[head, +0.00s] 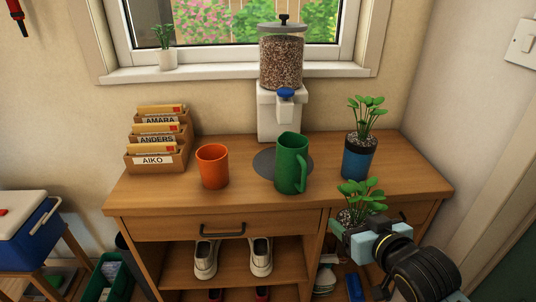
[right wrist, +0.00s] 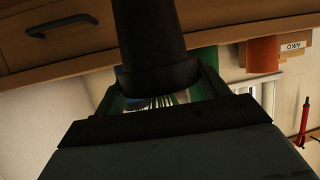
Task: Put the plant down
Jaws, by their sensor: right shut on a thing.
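A green leafy plant (head: 360,196) is held by my right gripper (head: 350,238) in front of the wooden cabinet's top (head: 408,177), near its front right edge. Its soil shows, but the gripper mostly hides its pot in the head view. In the right wrist view a dark cylinder (right wrist: 150,40), seemingly the pot, sits between the jaws. A second plant in a blue pot (head: 359,158) stands upright on the cabinet top at the right. My left gripper is not in view.
A green mug (head: 291,163), an orange cup (head: 212,166), a grain dispenser (head: 281,70) and a file box (head: 157,158) stand on the cabinet. The top is clear between the green mug and the blue pot, and at the right end. Shoes (head: 206,258) sit on the shelf below.

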